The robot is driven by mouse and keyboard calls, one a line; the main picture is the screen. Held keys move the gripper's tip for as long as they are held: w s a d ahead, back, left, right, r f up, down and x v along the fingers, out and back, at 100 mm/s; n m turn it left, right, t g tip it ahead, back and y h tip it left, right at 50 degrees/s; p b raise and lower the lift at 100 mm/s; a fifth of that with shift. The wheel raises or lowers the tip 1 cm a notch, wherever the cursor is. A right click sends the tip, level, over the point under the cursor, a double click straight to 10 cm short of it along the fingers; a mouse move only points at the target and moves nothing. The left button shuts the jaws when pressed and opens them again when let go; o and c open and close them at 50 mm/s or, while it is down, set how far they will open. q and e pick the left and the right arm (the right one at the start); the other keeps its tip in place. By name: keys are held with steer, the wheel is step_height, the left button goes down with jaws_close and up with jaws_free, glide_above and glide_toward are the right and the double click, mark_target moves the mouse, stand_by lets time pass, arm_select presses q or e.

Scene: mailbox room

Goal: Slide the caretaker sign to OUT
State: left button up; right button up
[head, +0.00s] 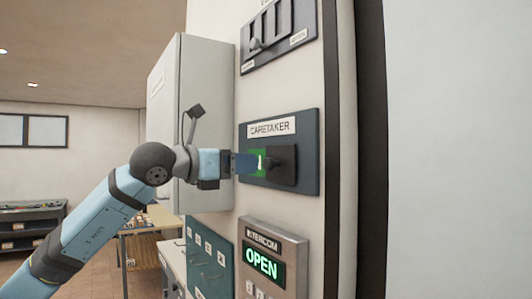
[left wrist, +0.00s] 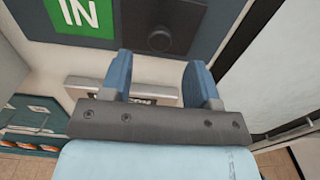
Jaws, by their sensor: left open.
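The caretaker sign (head: 307,150) is a dark blue-grey panel on the wall with a white CARETAKER label (head: 271,127). Its green IN field (left wrist: 85,16) is uncovered on the left, and a dark sliding plate (head: 288,177) covers the right side. A round dark knob (left wrist: 160,38) stands out from the plate. My left gripper (left wrist: 160,82) is open and empty, in front of the sign. In the head view its fingers (head: 243,163) overlap the green field, left of the knob. In the left wrist view the knob appears beyond the gap between the fingertips; contact cannot be told.
Below the sign is an intercom (head: 288,240) with a green OPEN display. Above is another dark panel with slots and a knob (head: 256,43). A grey wall cabinet (head: 205,110) stands close behind my left wrist. A teal hook board (head: 208,260) hangs lower left.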

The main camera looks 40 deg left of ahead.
mark_target(266, 163)
arm_select(q)
steer(key=p+x, duration=0.1)
steer(key=x, duration=0.3)
steer(key=shift+w+d+r, duration=0.15)
steer(key=shift+w+d, duration=0.05)
steer(key=shift+w, duration=0.1)
steer(key=shift+w+d+p, duration=0.25)
steer(key=shift+w+p, duration=0.1)
steer(key=shift+w, duration=0.35)
steer(key=shift+c, duration=0.4)
